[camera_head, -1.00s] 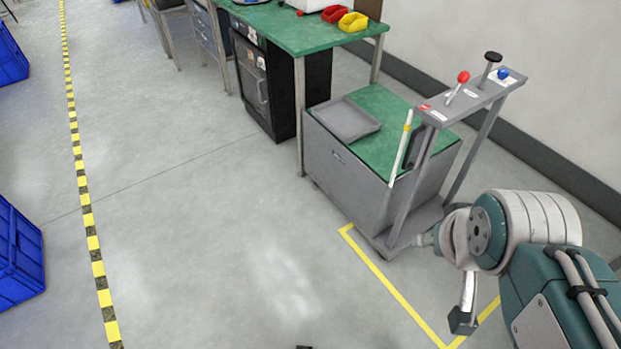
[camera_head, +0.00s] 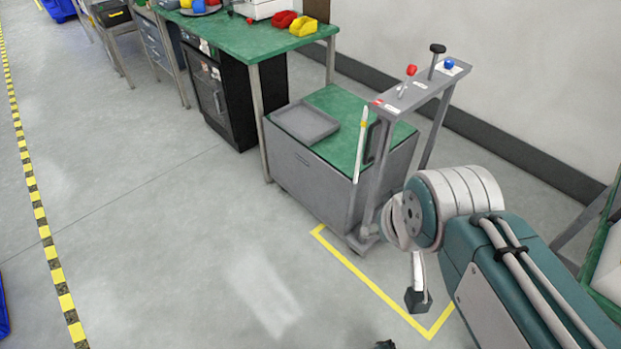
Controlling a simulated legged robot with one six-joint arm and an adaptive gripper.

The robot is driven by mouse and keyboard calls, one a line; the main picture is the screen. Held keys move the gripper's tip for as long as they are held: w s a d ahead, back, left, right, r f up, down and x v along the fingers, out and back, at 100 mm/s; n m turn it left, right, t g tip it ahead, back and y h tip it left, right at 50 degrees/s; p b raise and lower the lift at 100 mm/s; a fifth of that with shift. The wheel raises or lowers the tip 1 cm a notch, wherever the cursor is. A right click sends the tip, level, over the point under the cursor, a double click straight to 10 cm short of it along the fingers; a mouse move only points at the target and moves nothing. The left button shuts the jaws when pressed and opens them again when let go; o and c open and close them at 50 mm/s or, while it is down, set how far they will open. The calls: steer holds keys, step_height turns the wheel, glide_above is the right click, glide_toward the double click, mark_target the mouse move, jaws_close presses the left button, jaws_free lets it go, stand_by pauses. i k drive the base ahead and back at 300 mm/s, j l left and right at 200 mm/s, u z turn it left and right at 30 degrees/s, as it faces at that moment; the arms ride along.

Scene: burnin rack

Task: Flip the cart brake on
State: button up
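The cart is a grey box (camera_head: 318,186) with a green top, standing right of centre beside the green bench. A grey control panel (camera_head: 420,88) sits on posts at its right end. The panel carries a red-knobbed lever (camera_head: 410,71), a black-knobbed lever (camera_head: 437,49) and a blue knob (camera_head: 449,64), with small labels too small to read. A white upright handle with a yellow band (camera_head: 361,148) stands at the cart's near edge. Which of these is the brake I cannot tell. My gripper (camera_head: 418,298) hangs low in front of the cart, apart from the panel; its fingers are unclear.
A grey tray (camera_head: 305,122) lies on the cart top. The green workbench (camera_head: 232,36) holds red and yellow bins. Yellow floor tape (camera_head: 372,278) runs in front of the cart. A wall is behind it, another green-topped surface at far right.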

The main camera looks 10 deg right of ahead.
mark_target(411, 69)
steer(key=i+l, duration=1.05)
